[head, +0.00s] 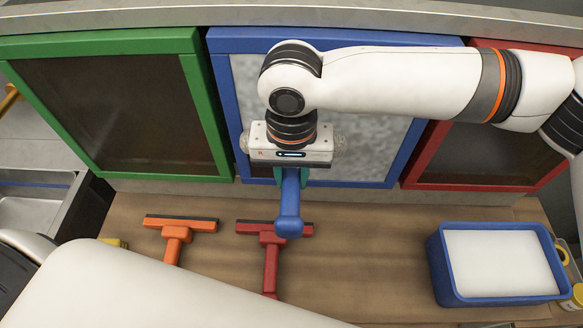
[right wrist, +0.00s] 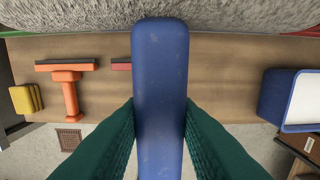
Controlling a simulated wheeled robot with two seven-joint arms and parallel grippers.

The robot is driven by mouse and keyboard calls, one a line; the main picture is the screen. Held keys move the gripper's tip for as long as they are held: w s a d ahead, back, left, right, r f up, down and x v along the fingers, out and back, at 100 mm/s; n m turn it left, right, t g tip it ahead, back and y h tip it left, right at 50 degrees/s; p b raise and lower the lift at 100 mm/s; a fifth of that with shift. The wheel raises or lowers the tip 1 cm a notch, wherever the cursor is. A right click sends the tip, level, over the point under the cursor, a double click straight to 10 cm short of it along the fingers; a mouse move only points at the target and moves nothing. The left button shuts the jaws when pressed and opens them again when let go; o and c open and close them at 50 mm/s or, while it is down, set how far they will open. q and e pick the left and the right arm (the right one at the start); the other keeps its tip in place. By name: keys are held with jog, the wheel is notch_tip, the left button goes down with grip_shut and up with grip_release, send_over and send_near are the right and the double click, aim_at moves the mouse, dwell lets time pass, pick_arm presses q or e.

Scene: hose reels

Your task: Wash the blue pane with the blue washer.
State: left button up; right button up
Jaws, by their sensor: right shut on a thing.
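The blue pane (head: 375,105) stands upright at the middle back. Its glass is pale and mottled grey-white inside a blue frame. My right gripper (head: 290,177) is in front of the lower part of the pane, shut on the blue handle of the blue washer (head: 289,212). Its teal fingers (right wrist: 160,125) clasp the handle from both sides in the right wrist view. The washer's fuzzy grey head (right wrist: 235,12) spans the top of that view. It lies close to the pane; I cannot tell whether it touches. My left gripper is out of view.
Green (head: 120,110) and red (head: 480,155) panes flank the blue one. An orange squeegee (head: 176,235) and a red one (head: 272,240) lie on the wooden table (head: 370,260). A blue tub (head: 442,275) with white contents stands at right. A yellow sponge (right wrist: 26,98) lies left.

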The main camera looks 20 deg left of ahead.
notch_tip(320, 180, down, 13)
jog(key=b, duration=0.2)
jog(key=shift+b, duration=0.4)
dwell(1.0)
jog(key=shift+w, duration=0.1)
jog(key=s+d+p, duration=0.2)
jog(key=s+p, duration=0.1)
jog(key=s, duration=0.3)
jog(key=shift+s+p, duration=0.35)
jog(key=shift+p, duration=0.05)
